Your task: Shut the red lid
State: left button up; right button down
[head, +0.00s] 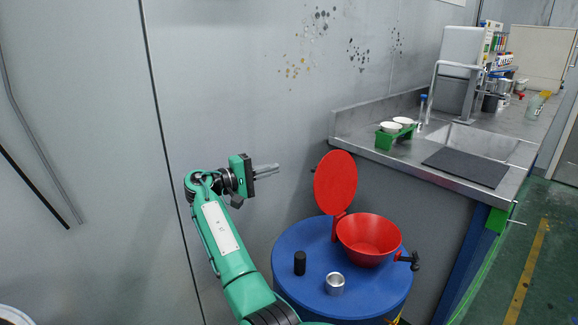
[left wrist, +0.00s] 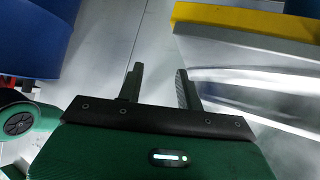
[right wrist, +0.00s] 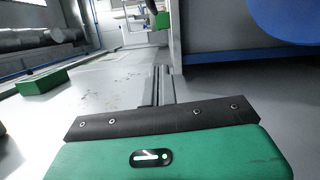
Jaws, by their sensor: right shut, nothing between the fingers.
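The red lid (head: 336,181) stands open, roughly upright, at the back left of the red bowl (head: 369,240), joined to it by a red hinge piece. A small dark knob shows at the lid's left edge. The bowl is on a blue round table (head: 300,245), its inside exposed. My right gripper (head: 278,169) is shut and empty, left of the lid and apart from it, pointing right; its closed fingers show in the right wrist view (right wrist: 158,86). My left gripper (left wrist: 159,84) is open and empty in the left wrist view. It is not seen in the head view.
A black cylinder (head: 300,263) and a silver cup (head: 335,283) stand on the table's front left. A dark handle (head: 408,260) sticks out right of the bowl. A grey wall is behind. A metal counter (head: 450,190) with a sink stands at right.

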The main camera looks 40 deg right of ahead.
aim_at(331, 181)
pick_arm(q)
jog(key=shift+d+r+t+h+b, duration=0.1)
jog(key=shift+d+t+h+b, duration=0.3)
jog(key=shift+d+t, duration=0.15)
pick_arm(e)
jog(key=s+d, duration=0.5)
jog(key=d, duration=0.4)
jog(key=shift+s+d+r, duration=0.2)
jog(key=shift+s+r, duration=0.1)
jog(key=shift+d, duration=0.1)
